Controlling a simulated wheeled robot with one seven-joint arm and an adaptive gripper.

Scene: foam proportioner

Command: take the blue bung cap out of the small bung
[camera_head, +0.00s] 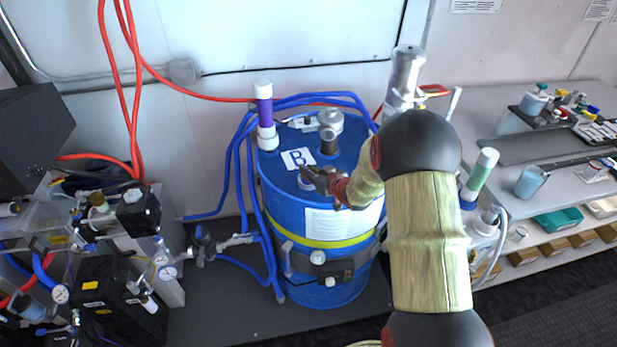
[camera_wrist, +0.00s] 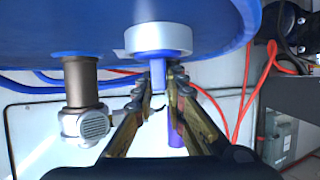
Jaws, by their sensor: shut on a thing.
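The blue bung cap (camera_wrist: 158,72) shows in the wrist view as a narrow blue piece standing out from the pale round small bung (camera_wrist: 158,38). The bung sits in the top of the blue drum (camera_head: 335,272). My gripper (camera_wrist: 160,80) is shut on the cap, with one fingertip on each side of it. In the head view my gripper (camera_head: 308,178) is low over the drum top, just below the "B" label, and mostly hides the bung and cap. I cannot tell whether the cap is still seated in the bung.
A metal fitting (camera_head: 330,125) stands on the drum top behind my gripper. A purple and white tube (camera_head: 264,110) stands at the drum's left rear, with blue hoses around it. A grey bench (camera_head: 520,195) with small items is at the right. Black equipment stands at the left.

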